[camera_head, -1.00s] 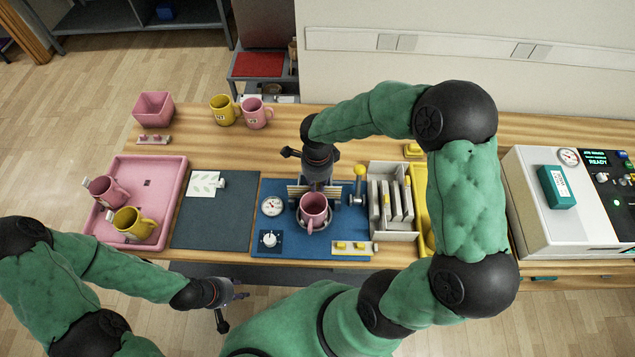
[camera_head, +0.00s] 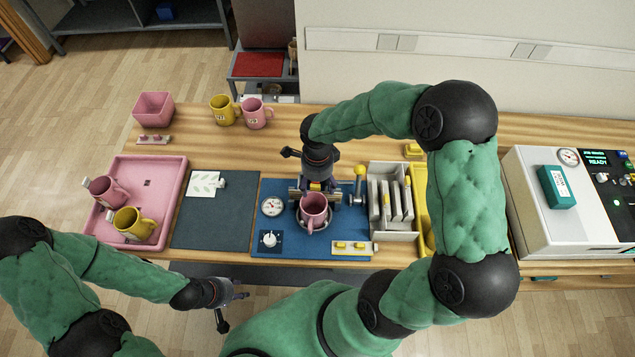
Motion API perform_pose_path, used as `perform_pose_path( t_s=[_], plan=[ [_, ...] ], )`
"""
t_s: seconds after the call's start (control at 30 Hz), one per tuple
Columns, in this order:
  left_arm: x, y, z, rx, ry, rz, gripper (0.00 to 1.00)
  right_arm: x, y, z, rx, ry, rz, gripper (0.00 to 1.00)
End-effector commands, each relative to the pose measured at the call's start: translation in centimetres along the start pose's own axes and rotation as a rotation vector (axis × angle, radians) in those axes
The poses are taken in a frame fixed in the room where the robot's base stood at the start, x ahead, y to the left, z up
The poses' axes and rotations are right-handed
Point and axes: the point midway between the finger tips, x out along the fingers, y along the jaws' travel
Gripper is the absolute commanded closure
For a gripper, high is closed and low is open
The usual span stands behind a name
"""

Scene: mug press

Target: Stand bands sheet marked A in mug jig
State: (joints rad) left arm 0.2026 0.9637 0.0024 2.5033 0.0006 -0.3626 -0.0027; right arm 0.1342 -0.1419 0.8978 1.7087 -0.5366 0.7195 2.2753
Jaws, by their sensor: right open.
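A pink mug (camera_head: 314,208) sits in the mug jig (camera_head: 300,222) on the blue mat, its opening facing up. My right gripper (camera_head: 317,186) is open, pointing down at the back of the jig, just behind the mug. A small yellow piece shows between it and the mug; whether this belongs to a sheet I cannot tell. The grey rack (camera_head: 400,232) right of the jig holds several upright sheets (camera_head: 390,200). No letter A or bands can be read. My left gripper (camera_head: 233,311) is open and empty in front of the table's front edge.
A white leaf-patterned sheet (camera_head: 205,184) lies on the dark mat (camera_head: 213,225). The pink tray (camera_head: 174,170) holds a pink and a yellow mug. Two mugs stand at the back. A dial (camera_head: 272,206) and a lever (camera_head: 359,176) flank the jig. The press (camera_head: 550,222) stands right.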

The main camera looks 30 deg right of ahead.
Motion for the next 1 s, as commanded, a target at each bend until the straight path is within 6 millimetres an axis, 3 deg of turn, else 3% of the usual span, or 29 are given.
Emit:
perform_pose_path(
  t_s=[0.47, 1.0],
  plan=[
    [-0.1, 0.0, 0.0, 0.000, 0.000, 0.000, 0.60, -0.1, 0.0, 0.0, 0.000, 0.000, 0.000, 0.27],
    [-1.4, 0.5, 0.1, 0.000, 0.000, 0.000, 0.60, -2.4, 0.0, 0.0, 0.000, 0.000, 0.000, 0.27]
  ],
)
